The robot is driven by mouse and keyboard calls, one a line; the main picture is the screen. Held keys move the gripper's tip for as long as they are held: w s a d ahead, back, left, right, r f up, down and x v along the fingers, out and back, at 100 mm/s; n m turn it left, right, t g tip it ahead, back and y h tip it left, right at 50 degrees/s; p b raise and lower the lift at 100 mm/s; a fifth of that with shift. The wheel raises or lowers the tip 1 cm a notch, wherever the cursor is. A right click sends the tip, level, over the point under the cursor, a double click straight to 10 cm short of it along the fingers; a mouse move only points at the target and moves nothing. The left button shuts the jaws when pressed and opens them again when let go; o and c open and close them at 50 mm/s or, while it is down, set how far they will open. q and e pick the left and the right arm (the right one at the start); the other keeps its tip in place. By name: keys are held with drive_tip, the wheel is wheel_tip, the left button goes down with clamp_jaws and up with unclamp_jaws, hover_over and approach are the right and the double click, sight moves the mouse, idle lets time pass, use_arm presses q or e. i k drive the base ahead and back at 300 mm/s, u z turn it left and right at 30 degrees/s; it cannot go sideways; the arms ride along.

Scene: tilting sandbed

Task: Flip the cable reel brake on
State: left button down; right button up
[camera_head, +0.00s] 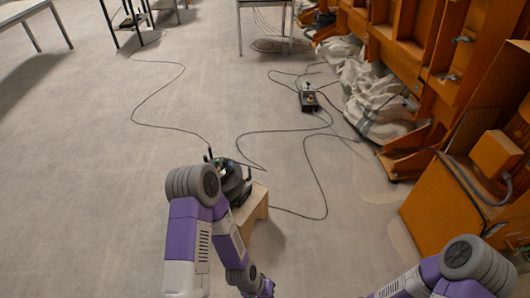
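A dark cable reel (236,183) stands on a light wooden block (258,203) on the floor, left of the middle of the head view. My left arm's elbow covers its left side, and I cannot make out its brake or the brake's position. A small upright dark part (210,153) shows just above the elbow. My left forearm folds back down to the bottom edge, where its wrist is cut off; the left gripper is not in view. My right arm enters at the bottom right, and its gripper is outside the picture.
Dark cables (303,150) loop over the floor around the reel. A small control box (308,98) lies farther back. Orange frames (430,205) and pale sacks (370,100) stand along the right. Tables (265,3) stand at the back; the left floor is mostly clear.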

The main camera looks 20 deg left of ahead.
sight(250, 172)
drive_tip(key=z, duration=0.35)
drive_tip(key=i, duration=2.55)
drive_tip(key=u, duration=2.8)
drive_tip(key=k, duration=0.45)
drive_tip(key=u, duration=0.65)
drive_tip(key=k, duration=0.9)
drive_tip(key=z, duration=0.15)
drive_tip(key=i, duration=0.55)
drive_tip(key=z, duration=0.7)
drive_tip(key=i, duration=0.9)
drive_tip(key=u, duration=0.15)
